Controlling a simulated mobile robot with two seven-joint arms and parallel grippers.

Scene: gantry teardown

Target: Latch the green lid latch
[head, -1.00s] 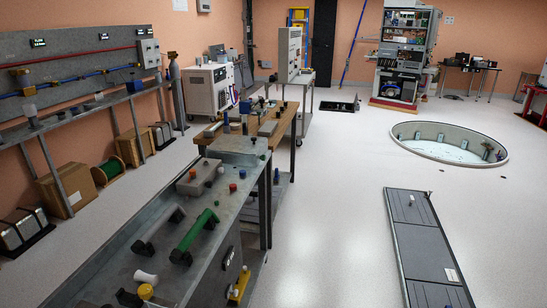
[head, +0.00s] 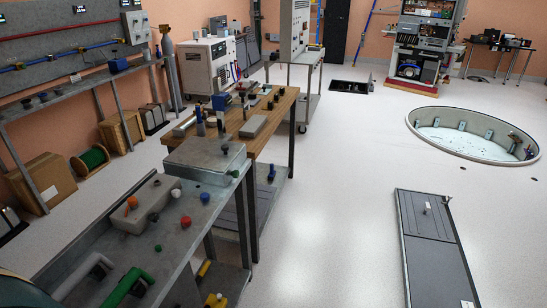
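A green bar handle (head: 125,288) is on the near grey bench, cut by the bottom edge of the head view. A small green knob (head: 158,247) is farther along the same bench. I cannot tell which green part, if either, is the lid latch, or whether a latch is open or closed. A grey lidded box (head: 205,160) sits at the bench's far end. Neither of my grippers is in view.
A grey block (head: 145,205) with coloured knobs around it is on the near bench. A wooden table (head: 283,107) with small parts stands beyond. A round pit (head: 470,135) and a long dark floor panel (head: 435,245) are at right. Floor between is clear.

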